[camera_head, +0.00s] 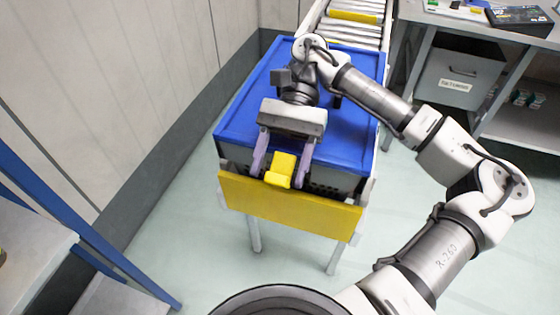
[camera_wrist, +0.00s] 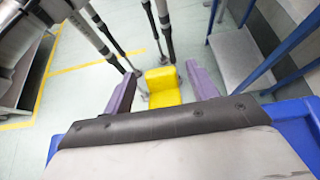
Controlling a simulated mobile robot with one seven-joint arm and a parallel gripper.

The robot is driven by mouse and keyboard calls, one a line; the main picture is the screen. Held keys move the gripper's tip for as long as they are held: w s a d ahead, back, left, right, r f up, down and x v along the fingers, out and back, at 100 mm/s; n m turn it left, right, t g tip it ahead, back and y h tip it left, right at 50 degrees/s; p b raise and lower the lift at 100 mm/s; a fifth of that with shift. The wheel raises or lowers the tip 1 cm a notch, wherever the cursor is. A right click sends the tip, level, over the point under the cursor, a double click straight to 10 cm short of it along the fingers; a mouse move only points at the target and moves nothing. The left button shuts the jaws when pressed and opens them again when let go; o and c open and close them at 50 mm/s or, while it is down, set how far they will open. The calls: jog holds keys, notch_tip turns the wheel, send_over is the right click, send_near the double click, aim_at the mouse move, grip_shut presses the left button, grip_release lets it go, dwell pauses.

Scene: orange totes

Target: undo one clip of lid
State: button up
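The lid (camera_head: 245,110) is a flat blue panel on a grey crate (camera_head: 335,182), with its edge also showing in the wrist view (camera_wrist: 298,125). A yellow clip (camera_head: 281,169) sits at the middle of its front edge and also shows in the wrist view (camera_wrist: 162,88). My gripper (camera_head: 280,177) is over the front of the lid, with one purple finger on each side of the clip. In the wrist view, my gripper (camera_wrist: 160,75) is open, with gaps between the fingers and the clip. I cannot tell if the clip is still fastened.
A yellow panel (camera_head: 290,207) stands across the front of the crate. A roller conveyor (camera_head: 352,28) runs behind it. A wall (camera_head: 110,80) is at the left, blue-framed shelving (camera_head: 75,225) at the front left. A workbench with a grey bin (camera_head: 458,78) is at the right.

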jog(key=p+v, duration=0.2)
jog(key=v, duration=0.2)
jog(key=p+v, duration=0.2)
jog(key=v, duration=0.2)
jog(key=p+v, duration=0.2)
jog(key=v, duration=0.2)
jog(key=shift+s+a+r+p, duration=0.15)
jog(key=shift+s+r+p, duration=0.05)
jog(key=shift+r+p, duration=0.1)
jog(key=shift+w+d+r+p, duration=0.15)
jog(key=shift+w+d+p, duration=0.1)
jog(key=shift+w+p, duration=0.6)
jog(key=shift+w+d, duration=0.1)
